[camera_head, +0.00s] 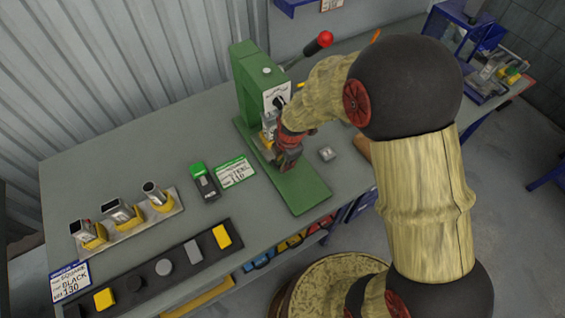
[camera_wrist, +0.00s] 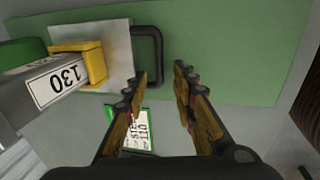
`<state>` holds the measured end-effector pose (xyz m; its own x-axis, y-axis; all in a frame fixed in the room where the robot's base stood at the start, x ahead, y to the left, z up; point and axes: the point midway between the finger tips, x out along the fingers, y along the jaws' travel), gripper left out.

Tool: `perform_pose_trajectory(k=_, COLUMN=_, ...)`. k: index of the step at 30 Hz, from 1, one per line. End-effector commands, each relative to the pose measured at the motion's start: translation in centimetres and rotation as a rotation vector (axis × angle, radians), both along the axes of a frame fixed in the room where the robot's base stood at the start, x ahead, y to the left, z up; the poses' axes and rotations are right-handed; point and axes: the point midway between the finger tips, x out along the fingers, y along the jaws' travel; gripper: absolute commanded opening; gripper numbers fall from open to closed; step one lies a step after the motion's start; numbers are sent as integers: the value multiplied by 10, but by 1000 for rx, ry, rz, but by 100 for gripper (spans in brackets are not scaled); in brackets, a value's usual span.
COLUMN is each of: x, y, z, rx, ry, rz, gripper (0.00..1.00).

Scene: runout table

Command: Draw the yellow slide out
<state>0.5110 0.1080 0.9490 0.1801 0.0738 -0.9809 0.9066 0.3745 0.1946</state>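In the wrist view a yellow block (camera_wrist: 92,62) sits on a silver plate (camera_wrist: 118,45); the plate has a black handle (camera_wrist: 159,58) on its right. A grey part labelled 130 (camera_wrist: 58,84) stands at the yellow block. The yellow also shows low on the green press (camera_head: 245,75) in the head view. My gripper (camera_wrist: 160,72) is open and empty. Its fingertips are on either side of the handle's outer bar in the picture; I cannot tell whether they touch it. In the head view my gripper (camera_head: 287,165) partly hides the slide area.
The press's green base (camera_head: 305,193) extends toward the table's front. A green-edged card (camera_head: 235,172) and a black-and-green box (camera_head: 204,182) lie to its left. A rack with several yellow-based parts (camera_head: 125,230) and a dark button strip (camera_head: 150,275) are farther left. A small grey block (camera_head: 327,153) lies right.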

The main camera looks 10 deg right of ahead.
Motion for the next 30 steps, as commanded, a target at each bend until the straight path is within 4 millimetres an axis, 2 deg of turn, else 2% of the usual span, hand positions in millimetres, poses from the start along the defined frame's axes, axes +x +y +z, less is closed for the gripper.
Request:
perform_pose_trajectory(k=5, x=2, y=1, z=-11, rx=0, ry=0, rz=0, gripper=27)
perform_pose_trajectory(k=13, x=2, y=1, z=-11, rx=0, ry=0, rz=-1, gripper=27)
perform_pose_trajectory(k=27, x=2, y=1, z=-11, rx=0, ry=0, rz=-1, gripper=0)
perform_pose_trajectory(k=30, x=2, y=1, z=-11, rx=0, ry=0, rz=-1, gripper=0)
